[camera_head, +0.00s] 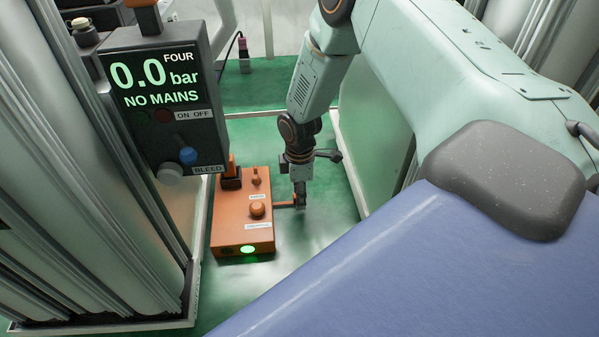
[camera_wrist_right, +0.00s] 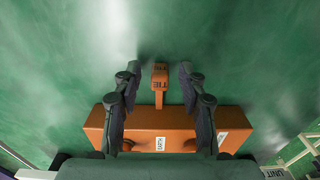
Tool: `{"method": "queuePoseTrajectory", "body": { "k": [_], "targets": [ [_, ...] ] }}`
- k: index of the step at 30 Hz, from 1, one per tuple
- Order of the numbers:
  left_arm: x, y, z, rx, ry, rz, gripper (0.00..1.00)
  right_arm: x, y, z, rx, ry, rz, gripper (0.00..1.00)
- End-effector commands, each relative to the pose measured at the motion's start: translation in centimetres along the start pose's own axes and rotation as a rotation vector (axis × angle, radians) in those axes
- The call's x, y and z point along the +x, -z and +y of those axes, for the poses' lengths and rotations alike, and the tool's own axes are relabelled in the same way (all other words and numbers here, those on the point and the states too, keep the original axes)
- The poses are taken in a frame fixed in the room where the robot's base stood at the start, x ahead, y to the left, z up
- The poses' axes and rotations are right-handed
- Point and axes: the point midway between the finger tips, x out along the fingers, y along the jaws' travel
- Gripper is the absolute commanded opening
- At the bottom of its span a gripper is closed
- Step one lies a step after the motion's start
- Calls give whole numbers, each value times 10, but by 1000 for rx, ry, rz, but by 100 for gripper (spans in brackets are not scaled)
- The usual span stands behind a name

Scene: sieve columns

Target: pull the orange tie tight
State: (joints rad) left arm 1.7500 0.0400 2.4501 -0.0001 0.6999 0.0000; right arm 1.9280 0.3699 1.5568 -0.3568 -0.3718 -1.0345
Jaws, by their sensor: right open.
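The orange tie (camera_wrist_right: 160,85) is a short strap with a lettered block at its end, sticking out from the side of an orange box (camera_wrist_right: 180,122). In the head view the tie (camera_head: 284,204) reaches from the box's right side towards my right gripper (camera_head: 300,200). In the wrist view the two dark fingers of my right gripper (camera_wrist_right: 157,72) are open, one on each side of the tie, with gaps between. The fingers also pass over the box's near part. My left gripper is not in view.
The orange box (camera_head: 228,225) has knobs and a lit green lamp, and stands on the green floor. A dark panel (camera_head: 165,100) reads 0.0 bar, NO MAINS. Tall pale columns (camera_head: 60,150) stand at left. Some clear floor (camera_head: 320,240) lies right of the box.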

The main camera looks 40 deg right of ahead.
Motion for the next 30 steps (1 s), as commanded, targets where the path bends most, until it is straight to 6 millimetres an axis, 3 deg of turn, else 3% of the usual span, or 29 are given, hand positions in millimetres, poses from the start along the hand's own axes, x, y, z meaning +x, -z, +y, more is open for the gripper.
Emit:
{"method": "queuePoseTrajectory", "body": {
  "k": [8,21,30],
  "targets": [
    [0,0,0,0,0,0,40,-4,1,0,0,-1,1,42],
    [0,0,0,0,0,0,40,-66,3,1,0,-3,0,42],
    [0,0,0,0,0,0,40,-76,2,0,0,0,-2,42]
  ]
}}
